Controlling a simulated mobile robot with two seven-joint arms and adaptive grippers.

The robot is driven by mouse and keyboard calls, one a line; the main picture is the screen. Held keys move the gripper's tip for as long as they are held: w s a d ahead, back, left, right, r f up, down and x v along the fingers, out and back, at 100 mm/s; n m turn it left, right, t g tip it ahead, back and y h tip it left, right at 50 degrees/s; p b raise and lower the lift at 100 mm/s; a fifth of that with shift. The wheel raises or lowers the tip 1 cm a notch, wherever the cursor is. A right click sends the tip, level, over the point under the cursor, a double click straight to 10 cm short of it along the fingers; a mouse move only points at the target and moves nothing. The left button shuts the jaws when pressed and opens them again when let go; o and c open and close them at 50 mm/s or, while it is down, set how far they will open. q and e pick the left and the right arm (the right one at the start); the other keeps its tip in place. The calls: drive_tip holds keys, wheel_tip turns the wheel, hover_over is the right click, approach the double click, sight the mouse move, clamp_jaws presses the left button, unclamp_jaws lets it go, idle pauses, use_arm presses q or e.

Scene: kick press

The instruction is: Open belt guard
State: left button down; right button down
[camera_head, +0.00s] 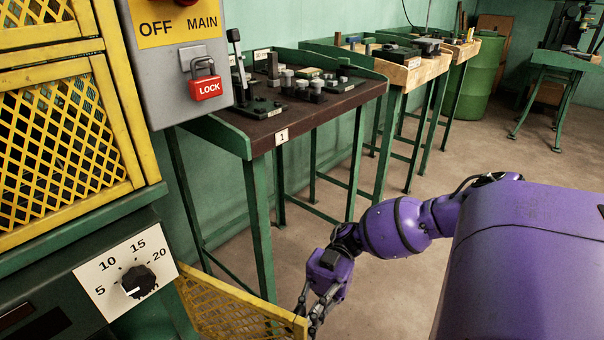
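A yellow mesh panel (235,312), which looks like the belt guard, stands out at an angle from the machine's lower side at the bottom of the head view. Its lower part is cut off by the frame. My purple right gripper (311,317) is at the panel's free right edge, fingers pointing down around or against it. Whether the fingers are closed on the edge cannot be told. A larger yellow mesh guard (62,145) covers the machine at the left. My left gripper is not in view.
A grey switch box (170,75) with a red LOCK padlock (206,85) hangs on the machine. A dial (138,281) sits below. Green-legged benches (320,107) with tooling line the wall. A green drum (474,85) stands behind. The floor (420,215) right of the benches is open.

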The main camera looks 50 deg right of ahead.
drive_tip(key=shift+d, duration=0.2)
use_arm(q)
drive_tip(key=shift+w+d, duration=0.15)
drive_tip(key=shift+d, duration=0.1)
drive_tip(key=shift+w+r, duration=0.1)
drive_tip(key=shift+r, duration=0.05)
use_arm(e)
drive_tip(key=c, duration=1.8)
unclamp_jaws()
drive_tip(key=shift+w, duration=0.1)
drive_tip(key=shift+o, duration=0.2)
drive_tip(key=shift+d, duration=0.1)
drive_tip(key=w+d, duration=0.2)
drive_tip(key=d, duration=0.9)
drive_tip(key=shift+w+d, duration=0.15)
drive_tip(key=shift+d, duration=0.2)
